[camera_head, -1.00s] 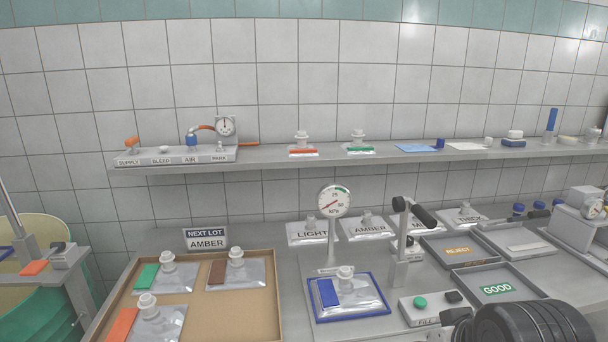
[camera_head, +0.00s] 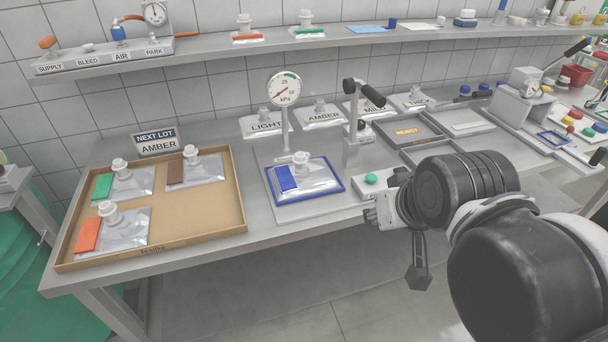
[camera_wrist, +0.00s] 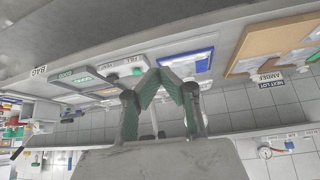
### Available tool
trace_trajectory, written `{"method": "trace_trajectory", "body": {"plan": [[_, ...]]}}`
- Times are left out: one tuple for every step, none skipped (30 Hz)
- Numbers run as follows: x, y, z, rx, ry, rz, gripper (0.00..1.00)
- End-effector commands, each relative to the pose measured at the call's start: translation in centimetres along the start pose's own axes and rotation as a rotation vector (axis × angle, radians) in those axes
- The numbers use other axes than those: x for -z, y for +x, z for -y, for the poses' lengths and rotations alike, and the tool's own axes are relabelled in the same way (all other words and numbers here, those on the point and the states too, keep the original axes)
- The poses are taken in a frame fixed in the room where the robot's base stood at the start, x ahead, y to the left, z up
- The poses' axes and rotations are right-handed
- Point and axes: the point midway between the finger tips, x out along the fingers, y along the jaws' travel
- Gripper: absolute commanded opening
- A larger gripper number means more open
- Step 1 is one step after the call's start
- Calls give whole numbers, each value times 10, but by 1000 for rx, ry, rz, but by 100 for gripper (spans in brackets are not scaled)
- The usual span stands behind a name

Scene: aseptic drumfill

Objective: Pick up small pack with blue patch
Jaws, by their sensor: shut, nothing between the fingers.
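The small pack with the blue patch (camera_head: 312,179) is a clear silvery pouch with a white cap. It lies flat in a blue-rimmed tray (camera_head: 309,199) on the bench, below the round gauge. The blue-rimmed tray also shows in the upside-down wrist view (camera_wrist: 205,67), partly behind my fingers. My gripper (camera_wrist: 165,74) is shut and empty, its green-padded fingertips together. It is apart from the pack. In the head view my arm is right of the tray, and the fingertips are hard to make out there.
A brown tray (camera_head: 190,240) at left holds packs with green, brown and orange patches. A gauge (camera_head: 284,88) on a post and a black-handled lever stand (camera_head: 352,125) rise behind the blue-rimmed tray. A green-button box (camera_head: 371,180) sits right of it. A shelf (camera_head: 220,53) runs above.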

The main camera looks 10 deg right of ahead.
Motion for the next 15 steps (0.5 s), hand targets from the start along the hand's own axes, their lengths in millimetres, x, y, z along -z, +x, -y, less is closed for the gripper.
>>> {"method": "trace_trajectory", "body": {"plan": [[0, 0, 0, 0, 0, 0, 0], [0, 0, 0, 0, 0, 0, 0], [0, 0, 0, 0, 0, 0, 0], [0, 0, 0, 0, 0, 0, 0], [0, 0, 0, 0, 0, 0, 0], [0, 0, 0, 0, 0, 0, 0], [0, 0, 0, 0, 0, 0, 0], [0, 0, 0, 0, 0, 0, 0], [0, 0, 0, 0, 0, 0, 1], [0, 0, 0, 0, 0, 0, 5], [0, 0, 0, 0, 0, 0, 9], [0, 0, 0, 0, 0, 0, 15], [0, 0, 0, 0, 0, 0, 19], [0, 0, 0, 0, 0, 0, 23], [0, 0, 0, 0, 0, 0, 28]]}}
